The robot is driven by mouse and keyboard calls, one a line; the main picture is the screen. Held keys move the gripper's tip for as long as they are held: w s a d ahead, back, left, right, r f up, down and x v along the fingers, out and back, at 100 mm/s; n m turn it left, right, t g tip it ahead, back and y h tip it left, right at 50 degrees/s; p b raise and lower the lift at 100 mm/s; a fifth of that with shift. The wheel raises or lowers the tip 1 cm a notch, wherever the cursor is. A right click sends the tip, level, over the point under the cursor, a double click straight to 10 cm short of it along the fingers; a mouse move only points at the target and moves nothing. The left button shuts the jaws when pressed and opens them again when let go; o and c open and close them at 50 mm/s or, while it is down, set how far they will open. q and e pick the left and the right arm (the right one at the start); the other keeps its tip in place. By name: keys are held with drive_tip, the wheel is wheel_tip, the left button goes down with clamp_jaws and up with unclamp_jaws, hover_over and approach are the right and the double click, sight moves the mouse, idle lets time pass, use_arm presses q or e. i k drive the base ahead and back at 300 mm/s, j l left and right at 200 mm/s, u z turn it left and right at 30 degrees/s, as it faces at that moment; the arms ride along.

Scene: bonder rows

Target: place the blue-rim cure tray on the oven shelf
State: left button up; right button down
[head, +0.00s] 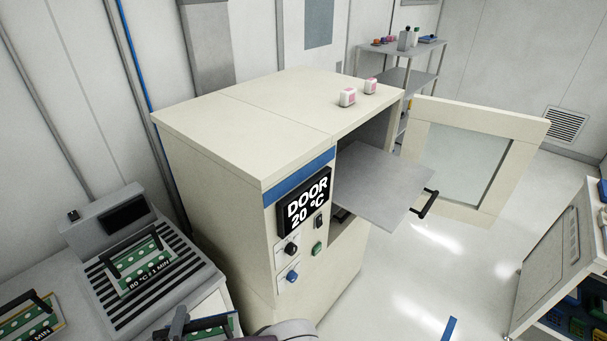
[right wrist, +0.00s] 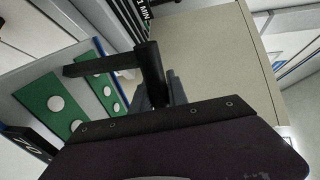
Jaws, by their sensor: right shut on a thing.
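The blue-rim cure tray (head: 232,322) shows only in part at the bottom edge of the head view, a green board with a black handle and a bluish rim. In the right wrist view the tray (right wrist: 55,102) is green with white round spots. My right gripper (head: 182,322) is shut on its black handle (right wrist: 150,72). The oven shelf (head: 385,182) is a flat grey plate with a black front handle, pulled out of the open oven and bare. My left gripper is not in view.
The oven (head: 230,125) is cream, its display reading DOOR 20 °C. Its door (head: 480,125) stands open to the right. Two small pink-and-white items (head: 348,97) sit on top. Another green tray (head: 138,262) rests on the ribbed bench unit (head: 180,285); one more (head: 28,318) lies lower left.

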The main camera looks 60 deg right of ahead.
sight(378, 185)
drive_tip(key=k+l+z, duration=0.1)
drive_tip(key=z, duration=0.3)
drive_tip(key=k+l+z, duration=0.1)
drive_tip(key=l+z, duration=0.4)
drive_tip(key=z, duration=0.25)
drive_tip(key=k+l+z, duration=0.1)
drive_tip(key=l+z, duration=0.15)
drive_tip(key=z, duration=0.15)
